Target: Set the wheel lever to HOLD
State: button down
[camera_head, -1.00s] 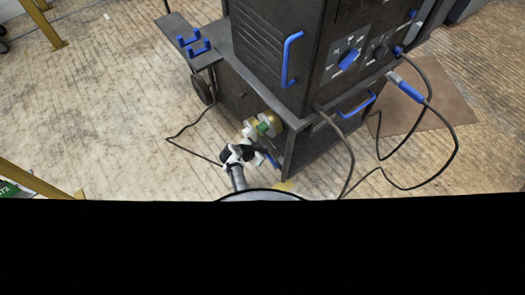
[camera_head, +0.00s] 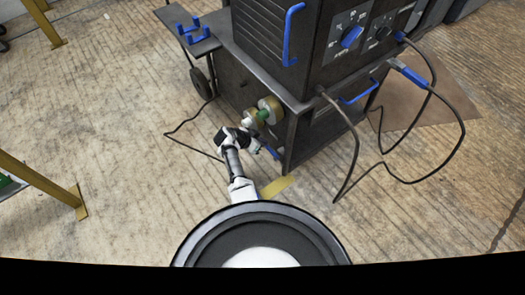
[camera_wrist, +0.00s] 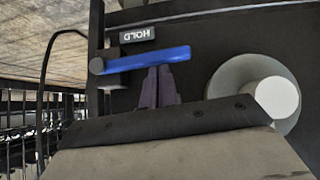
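The wheel lever is a blue bar (camera_wrist: 145,60), lying nearly level in the wrist view just below a dark HOLD label (camera_wrist: 137,34). Its left end meets a dark bracket (camera_wrist: 107,68). In the head view the blue lever (camera_head: 271,153) is low on the cart's side, just right of my gripper (camera_head: 240,138). In the wrist view my gripper's dark fingers (camera_wrist: 161,72) stand close together, with their tips at the bar's lower edge. They look shut, with nothing visible between them. I cannot tell whether the tips touch the bar.
The dark welding cart (camera_head: 238,95) stands in front of me. A pale round knob or cylinder (camera_wrist: 277,97) sits right of the fingers in the wrist view. Black cables (camera_head: 350,165) loop on the right. A yellow post (camera_head: 45,185) stands at left; the floor between is clear.

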notch_tip(320, 180, down, 6)
jog(key=n+g+h+b, duration=0.2)
jog(key=g+b, duration=0.1)
jog(key=b, duration=0.9)
jog(key=shift+f+h, duration=0.25)
jog(key=shift+h, duration=0.05)
jog(key=p+v, duration=0.2)
jog(key=v, duration=1.2)
jog(key=shift+w, duration=0.2)
jog(key=shift+f, duration=0.1)
